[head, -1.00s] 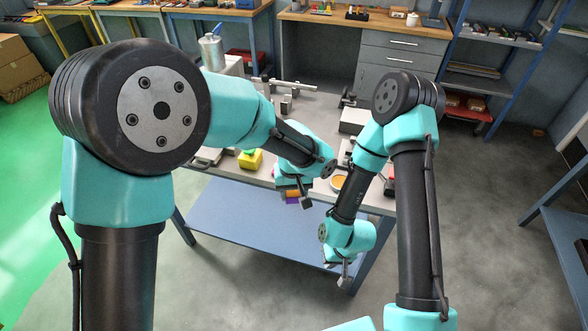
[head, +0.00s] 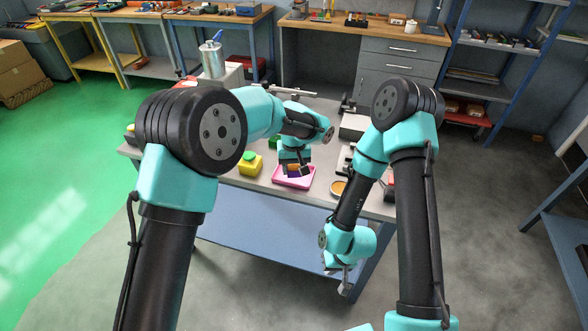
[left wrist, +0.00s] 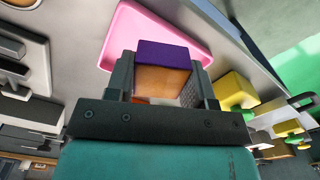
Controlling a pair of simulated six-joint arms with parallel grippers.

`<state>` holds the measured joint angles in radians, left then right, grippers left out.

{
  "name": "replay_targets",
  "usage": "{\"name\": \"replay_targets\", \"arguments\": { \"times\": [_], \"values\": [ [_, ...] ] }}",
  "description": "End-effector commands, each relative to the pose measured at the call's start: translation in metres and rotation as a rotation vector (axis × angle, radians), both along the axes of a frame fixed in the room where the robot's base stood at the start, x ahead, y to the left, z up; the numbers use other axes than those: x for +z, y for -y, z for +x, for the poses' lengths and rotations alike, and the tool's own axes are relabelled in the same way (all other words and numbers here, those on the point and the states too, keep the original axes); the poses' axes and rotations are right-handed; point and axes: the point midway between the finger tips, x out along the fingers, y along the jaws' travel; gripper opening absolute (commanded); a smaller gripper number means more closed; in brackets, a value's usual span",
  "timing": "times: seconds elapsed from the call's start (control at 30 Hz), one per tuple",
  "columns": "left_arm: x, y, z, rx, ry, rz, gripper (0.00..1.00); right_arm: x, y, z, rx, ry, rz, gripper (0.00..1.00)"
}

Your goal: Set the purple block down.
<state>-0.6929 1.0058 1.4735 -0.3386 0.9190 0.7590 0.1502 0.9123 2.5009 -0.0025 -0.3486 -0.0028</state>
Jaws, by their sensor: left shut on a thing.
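The purple block (left wrist: 166,52) shows a purple side and an orange side in the left wrist view. My left gripper (left wrist: 160,82) is shut on it, one finger on each side. In the head view my left gripper (head: 298,173) is over the pink tray (head: 302,184), with the block partly hidden beneath it. The tray also shows behind the block in the left wrist view (left wrist: 145,25). I cannot tell whether the block touches the tray. My right gripper (head: 346,279) hangs low in front of the table; its jaws are too small to read.
A yellow block (head: 250,166) with a green part stands left of the tray. A round orange-topped dish (head: 338,188) is to its right. A metal canister (head: 212,60) stands at the back left. Grey metal parts lie on the table's right and back.

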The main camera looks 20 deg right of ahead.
Motion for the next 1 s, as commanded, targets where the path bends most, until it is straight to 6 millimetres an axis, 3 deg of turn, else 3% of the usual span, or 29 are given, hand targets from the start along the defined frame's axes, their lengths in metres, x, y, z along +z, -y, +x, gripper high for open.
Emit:
{"name": "replay_targets", "arguments": {
  "times": [0.2, 0.67, 0.9, 1.0],
  "values": [
    [-0.002, 0.006, 0.021, 0.001, 0.000, 0.000, 0.21, 0.000, 0.000, 0.000, 0.000, 0.000, 0.000, 0.00],
    [-0.003, 0.008, 0.029, 0.000, 0.001, -0.001, 0.21, 0.000, 0.000, 0.000, 0.000, 0.000, 0.000, 0.00],
    [-0.034, 0.008, 0.028, 0.000, -0.002, 0.001, 0.21, 0.000, 0.000, 0.000, 0.000, 0.000, 0.000, 0.00],
    [-0.038, 0.008, 0.028, 0.000, -0.001, 0.001, 0.21, 0.000, 0.000, 0.000, 0.000, 0.000, 0.000, 0.00]
  ]
}}
